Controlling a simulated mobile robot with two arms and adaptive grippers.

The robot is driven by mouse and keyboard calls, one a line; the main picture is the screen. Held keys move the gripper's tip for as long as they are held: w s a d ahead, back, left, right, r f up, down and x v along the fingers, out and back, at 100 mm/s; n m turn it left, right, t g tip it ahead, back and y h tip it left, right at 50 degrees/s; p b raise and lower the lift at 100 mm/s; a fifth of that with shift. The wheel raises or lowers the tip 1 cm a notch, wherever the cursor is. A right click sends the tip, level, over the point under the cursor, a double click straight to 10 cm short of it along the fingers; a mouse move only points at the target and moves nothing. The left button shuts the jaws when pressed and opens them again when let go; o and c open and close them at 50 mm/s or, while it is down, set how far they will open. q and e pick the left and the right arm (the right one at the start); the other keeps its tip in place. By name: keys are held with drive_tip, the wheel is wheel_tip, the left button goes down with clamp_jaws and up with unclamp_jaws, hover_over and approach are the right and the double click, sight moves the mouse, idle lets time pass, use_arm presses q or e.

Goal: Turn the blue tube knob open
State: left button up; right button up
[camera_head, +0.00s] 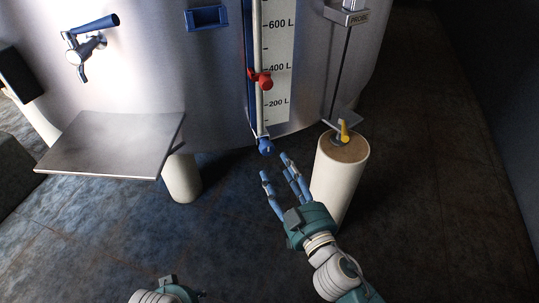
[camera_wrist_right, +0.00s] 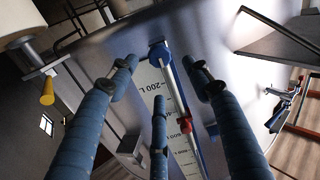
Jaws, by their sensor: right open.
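The blue tube knob (camera_head: 265,146) sits at the bottom end of the level tube on the steel tank (camera_head: 215,110). In the right wrist view the knob (camera_wrist_right: 159,52) lies ahead, between the spread fingers. My right gripper (camera_head: 280,172) is open and empty, just below the knob in the head view; it looks apart from it. Its blue fingers also show in the right wrist view (camera_wrist_right: 160,90). Part of my left arm shows at the bottom edge of the head view, but its fingers are not seen.
A red clamp (camera_head: 262,79) sits higher on the tube beside the litre scale (camera_head: 279,60). A cream leg (camera_head: 338,178) with a yellow lever (camera_head: 344,131) stands close right of my right fingers. A steel shelf (camera_head: 110,143) and a blue-handled tap (camera_head: 86,48) are at left.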

sight(268, 151)
drive_tip(key=x, duration=0.8)
drive_tip(key=shift+a, duration=0.1)
drive_tip(key=c, duration=1.2)
